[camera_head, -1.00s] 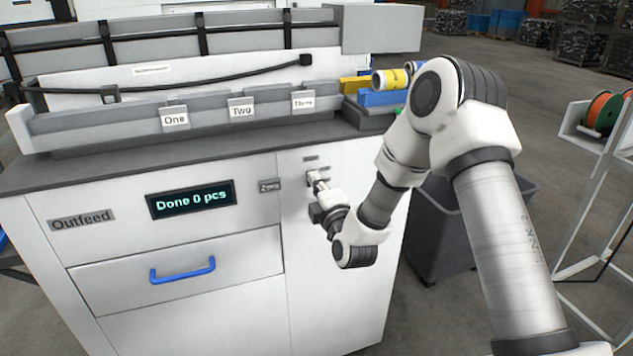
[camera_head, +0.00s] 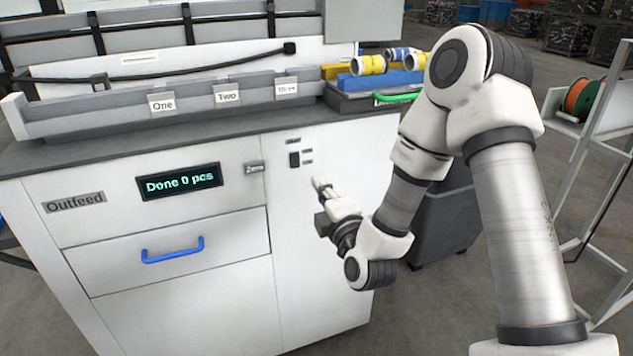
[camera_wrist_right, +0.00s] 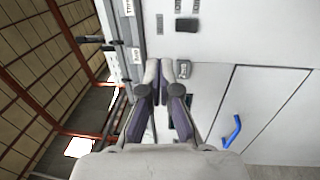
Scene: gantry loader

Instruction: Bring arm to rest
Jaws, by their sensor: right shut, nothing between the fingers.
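My right arm comes in from the right in the head view. Its gripper (camera_head: 321,184) is shut and empty, a little in front of the machine's white front panel and below the black rocker switch (camera_head: 295,159). In the right wrist view the closed fingers (camera_wrist_right: 159,68) point toward the machine, and the switch (camera_wrist_right: 187,25) shows apart from them. My left gripper is not in view.
The machine has a display (camera_head: 180,182) reading "Done 0 pcs" and a drawer with a blue handle (camera_head: 173,250). A grey bin (camera_head: 440,225) stands right of it, behind my arm. A white rack with an orange spool (camera_head: 581,98) is farther right.

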